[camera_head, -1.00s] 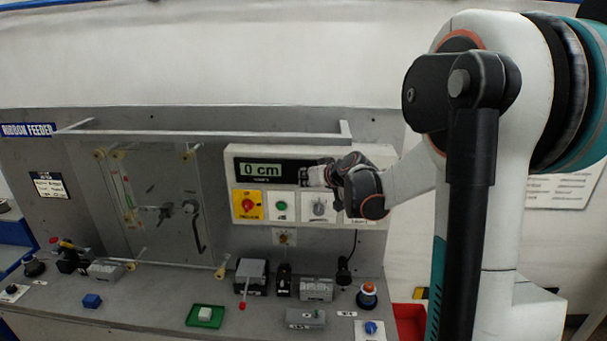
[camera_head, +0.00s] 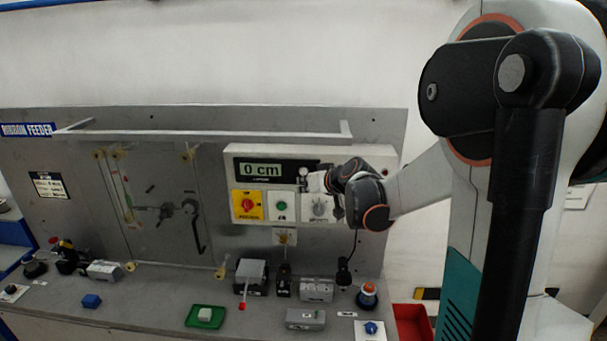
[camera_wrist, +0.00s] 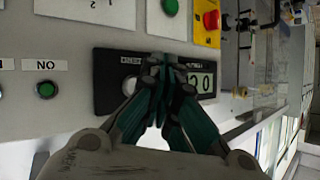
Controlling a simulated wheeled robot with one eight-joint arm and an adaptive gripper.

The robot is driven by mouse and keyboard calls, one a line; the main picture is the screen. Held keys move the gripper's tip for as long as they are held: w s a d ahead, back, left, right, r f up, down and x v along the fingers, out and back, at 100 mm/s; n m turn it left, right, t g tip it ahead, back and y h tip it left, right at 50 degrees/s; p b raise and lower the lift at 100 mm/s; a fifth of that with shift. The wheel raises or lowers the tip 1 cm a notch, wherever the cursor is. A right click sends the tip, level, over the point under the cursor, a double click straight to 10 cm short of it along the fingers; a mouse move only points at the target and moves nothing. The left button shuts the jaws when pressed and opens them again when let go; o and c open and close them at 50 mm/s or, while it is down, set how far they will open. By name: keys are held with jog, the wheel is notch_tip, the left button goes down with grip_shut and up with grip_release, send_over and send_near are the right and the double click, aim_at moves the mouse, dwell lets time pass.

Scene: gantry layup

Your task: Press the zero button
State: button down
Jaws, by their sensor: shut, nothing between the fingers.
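The black display unit (camera_head: 292,165) on the white control panel reads "0 cm". A small round silver button (camera_head: 303,171) shows at its right end, beside my gripper's tip. In the wrist view, the display unit (camera_wrist: 108,72) lies behind my fingers, and a round silver button (camera_wrist: 130,85) shows just left of them. Any label on it is too small to read. My gripper (camera_wrist: 170,65) is shut and empty, its tips in front of the display unit between that button and the digits. In the head view, my gripper (camera_head: 310,182) is at the panel; contact cannot be told.
Below the display are a red knob on a yellow plate (camera_head: 248,205), a green button (camera_head: 280,205) and a grey dial (camera_head: 319,206). Several switches and boxes stand on the grey bench (camera_head: 150,312) below.

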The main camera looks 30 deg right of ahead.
jog(key=s+a, duration=0.2)
jog(key=shift+s, duration=0.4)
dwell(0.6)
